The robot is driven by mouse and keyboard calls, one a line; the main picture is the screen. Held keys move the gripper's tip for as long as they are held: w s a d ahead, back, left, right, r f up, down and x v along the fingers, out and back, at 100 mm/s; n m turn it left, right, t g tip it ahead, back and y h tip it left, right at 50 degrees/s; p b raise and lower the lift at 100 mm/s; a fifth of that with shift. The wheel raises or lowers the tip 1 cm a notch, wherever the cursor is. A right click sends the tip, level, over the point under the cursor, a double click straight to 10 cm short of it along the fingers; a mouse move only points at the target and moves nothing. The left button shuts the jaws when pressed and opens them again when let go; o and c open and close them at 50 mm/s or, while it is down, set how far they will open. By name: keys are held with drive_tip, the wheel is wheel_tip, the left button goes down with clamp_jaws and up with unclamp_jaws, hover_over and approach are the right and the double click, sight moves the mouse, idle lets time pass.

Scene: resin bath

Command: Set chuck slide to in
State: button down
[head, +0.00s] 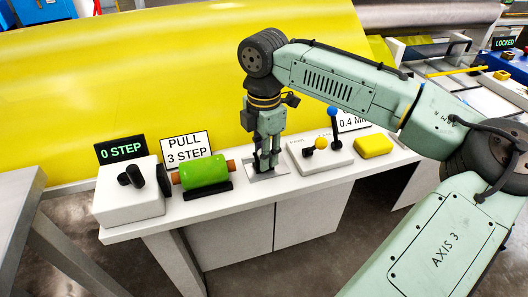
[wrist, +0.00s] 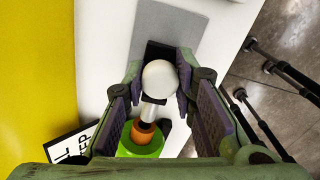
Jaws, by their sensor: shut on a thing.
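The chuck slide shows in the wrist view as a pale round knob (wrist: 160,78) over a dark slot on a grey plate (wrist: 165,22). My gripper (wrist: 160,80) has its fingertips on both sides of this knob and is shut on it. In the head view my gripper (head: 267,165) points down onto the grey plate (head: 281,174) on the white bench and hides the knob. A green roll (head: 203,172) with orange core ends lies left of it.
A white box with a dark knob (head: 131,179) and a "0 STEP" display (head: 121,149) stand at left. A "PULL 3 STEP" sign (head: 187,148) is behind the roll. Yellow and blue ball levers (head: 321,143) and a yellow block (head: 373,145) stand at right.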

idle(0.3)
drive_tip(key=a, duration=0.1)
drive_tip(key=s+a+p, duration=0.1)
drive_tip(key=a, duration=0.1)
drive_tip(key=shift+r, duration=0.1)
drive_tip(key=shift+s+a, duration=0.15)
drive_tip(key=shift+a, duration=0.2)
drive_tip(key=c, duration=1.3)
unclamp_jaws()
drive_tip(key=shift+a, duration=0.1)
drive_tip(key=shift+c, duration=0.2)
drive_tip(key=shift+o, duration=0.2)
wheel_tip(320, 180, up, 12)
